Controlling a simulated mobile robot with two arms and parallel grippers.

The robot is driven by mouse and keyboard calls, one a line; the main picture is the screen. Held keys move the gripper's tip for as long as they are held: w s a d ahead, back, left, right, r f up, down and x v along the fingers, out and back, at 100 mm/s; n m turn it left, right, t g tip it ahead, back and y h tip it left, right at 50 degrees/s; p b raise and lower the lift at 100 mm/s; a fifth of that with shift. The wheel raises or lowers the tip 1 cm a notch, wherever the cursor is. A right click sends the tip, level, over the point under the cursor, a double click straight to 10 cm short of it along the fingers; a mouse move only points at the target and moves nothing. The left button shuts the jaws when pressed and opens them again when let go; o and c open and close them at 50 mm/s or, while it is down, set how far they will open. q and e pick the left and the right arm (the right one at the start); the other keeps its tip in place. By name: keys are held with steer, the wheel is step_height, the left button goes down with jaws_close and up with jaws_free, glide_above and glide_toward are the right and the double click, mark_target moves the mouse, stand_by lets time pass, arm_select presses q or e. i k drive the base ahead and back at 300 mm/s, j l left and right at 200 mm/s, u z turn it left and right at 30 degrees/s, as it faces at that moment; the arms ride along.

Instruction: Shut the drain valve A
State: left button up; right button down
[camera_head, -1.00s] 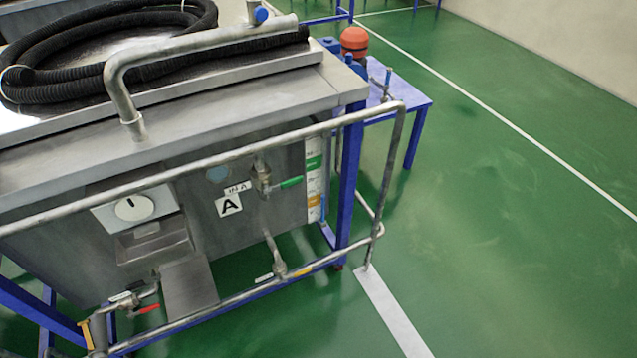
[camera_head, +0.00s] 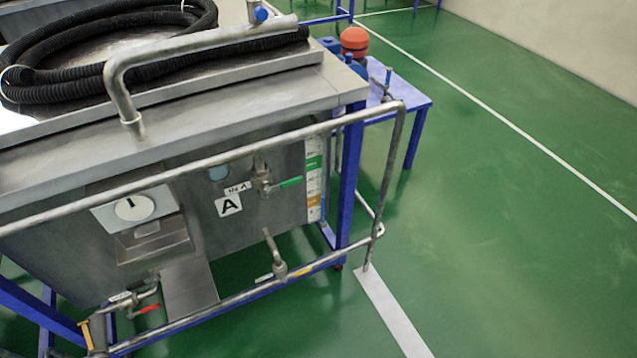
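A metal tank (camera_head: 100,250) carries a sign with a large A (camera_head: 229,205) on its front. Right of the sign is a valve with a green handle (camera_head: 290,182), pointing right and slightly up. Low on the left is a valve with a red handle (camera_head: 147,309) on a small pipe, also pointing right and slightly up. The small label beside the red-handled valve is too small to read, so I cannot tell for certain that it is drain valve A. Neither of my grippers is in view.
A metal rail (camera_head: 250,147) runs across the tank front, with a lower pipe (camera_head: 215,306) below. A white dial (camera_head: 134,208) sits left of the sign. A black hose (camera_head: 60,92) lies on top. The green floor (camera_head: 500,220) at right is clear.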

mark_target(150, 308)
steer(key=j+u, duration=0.3)
steer(key=j, duration=0.15)
steer(key=i+j+u, duration=0.15)
steer(key=j+u, duration=0.15)
steer(key=j, duration=0.15)
steer(key=i+j+u, duration=0.15)
steer(key=j+u, duration=0.15)
steer(key=j, duration=0.15)
